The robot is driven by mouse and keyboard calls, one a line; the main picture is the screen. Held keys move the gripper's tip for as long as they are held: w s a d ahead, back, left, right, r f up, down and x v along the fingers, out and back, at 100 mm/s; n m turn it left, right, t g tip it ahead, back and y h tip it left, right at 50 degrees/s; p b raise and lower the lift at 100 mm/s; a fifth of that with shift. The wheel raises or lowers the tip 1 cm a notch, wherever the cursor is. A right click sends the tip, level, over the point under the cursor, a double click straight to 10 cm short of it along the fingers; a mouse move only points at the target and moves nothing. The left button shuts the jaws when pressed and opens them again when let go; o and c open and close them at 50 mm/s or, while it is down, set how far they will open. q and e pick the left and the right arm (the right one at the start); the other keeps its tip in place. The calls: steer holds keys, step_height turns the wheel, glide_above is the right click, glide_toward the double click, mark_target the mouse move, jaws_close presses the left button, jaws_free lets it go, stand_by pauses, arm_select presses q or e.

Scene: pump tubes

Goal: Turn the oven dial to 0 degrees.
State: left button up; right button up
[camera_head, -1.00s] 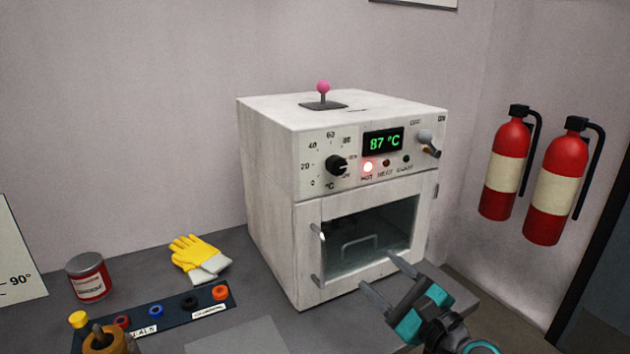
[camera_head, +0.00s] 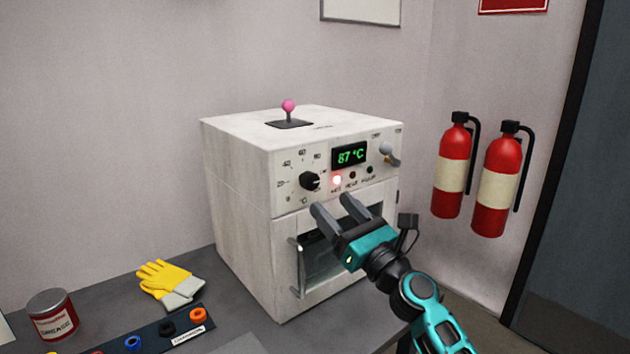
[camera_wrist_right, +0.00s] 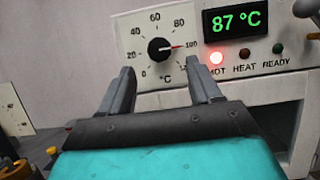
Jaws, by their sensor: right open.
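The oven dial (camera_head: 310,181) is a black round knob on the front panel of the white oven (camera_head: 238,190). In the right wrist view the dial (camera_wrist_right: 159,48) has a red pointer aimed right, near the 100 mark; the 0 mark is at the lower left. My right gripper (camera_head: 333,204) is open and empty, below and to the right of the dial in the head view. In the right wrist view its fingers (camera_wrist_right: 161,72) stand apart, with the dial above and between their tips. My left gripper is not in view.
The green display (camera_head: 350,156) reads 87 °C, with a lit red lamp (camera_head: 337,181) below it. A grey switch (camera_head: 388,153) is at the panel's right. The oven door handle (camera_head: 298,268) sticks out below. Yellow gloves (camera_head: 165,280) and a can (camera_head: 52,315) stand left.

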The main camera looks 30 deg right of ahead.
mark_target(314, 186)
steer(key=p+x, duration=0.1)
steer(key=x, duration=0.5)
steer(key=shift+w, duration=0.3)
steer(key=shift+c, duration=0.4)
steer(key=c, duration=1)
steer(key=shift+o, duration=0.2)
steer(key=shift+n, duration=0.3)
